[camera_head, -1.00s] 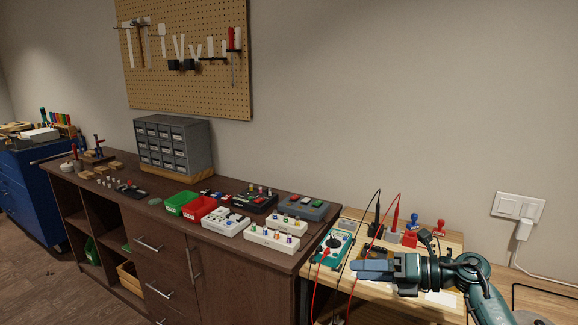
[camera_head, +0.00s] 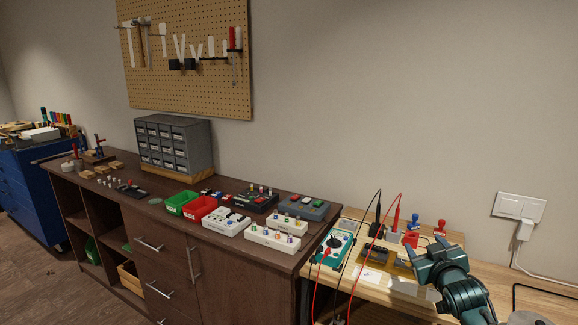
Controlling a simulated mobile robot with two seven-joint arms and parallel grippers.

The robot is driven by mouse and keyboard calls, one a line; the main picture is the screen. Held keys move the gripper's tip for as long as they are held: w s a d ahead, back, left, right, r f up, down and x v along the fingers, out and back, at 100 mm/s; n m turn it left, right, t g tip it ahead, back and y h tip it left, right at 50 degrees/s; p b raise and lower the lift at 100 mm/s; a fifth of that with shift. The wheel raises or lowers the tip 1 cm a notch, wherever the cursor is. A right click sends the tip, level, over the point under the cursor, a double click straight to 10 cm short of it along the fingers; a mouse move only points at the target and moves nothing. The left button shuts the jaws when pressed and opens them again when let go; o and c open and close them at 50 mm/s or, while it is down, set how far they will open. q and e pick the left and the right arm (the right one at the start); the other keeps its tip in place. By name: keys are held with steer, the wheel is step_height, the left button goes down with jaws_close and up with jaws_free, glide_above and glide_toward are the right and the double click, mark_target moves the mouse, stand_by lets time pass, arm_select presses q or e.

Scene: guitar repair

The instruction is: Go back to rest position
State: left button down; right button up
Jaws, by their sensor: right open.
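My right gripper (camera_head: 432,257) is open and empty. It is in the lower right, above the right part of the light wooden bench (camera_head: 349,284), with its fingers pointing up and away. My left gripper is not in view. A teal multimeter (camera_head: 335,246) lies on the left part of the bench, with black and red leads running from it. The black probe (camera_head: 377,212) and the red probe (camera_head: 396,212) stand upright at the back of the bench.
A wall switch (camera_head: 519,206) with a plugged-in charger is at the right.

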steer(key=s+a+f+n+g+y, duration=0.1)
steer(key=s+a+f+g, duration=0.1)
steer(key=s+a+f, duration=0.55)
steer(key=s+a+f+g+y, duration=0.15)
steer(key=s+a+f, duration=0.25)
steer(key=s+f, duration=0.6)
steer(key=s+a+f+g+y, duration=0.1)
steer(key=s+a+f, duration=0.1)
steer(key=s, duration=0.8)
steer(key=s+a+f+m+g+y, duration=0.1)
steer(key=s+a, duration=0.4)
steer(key=s, duration=0.4)
steer(key=shift+s+a+f, duration=0.2)
steer(key=shift+s+f, duration=0.15)
steer(key=shift+f, duration=0.05)
steer(key=shift+g, duration=0.25)
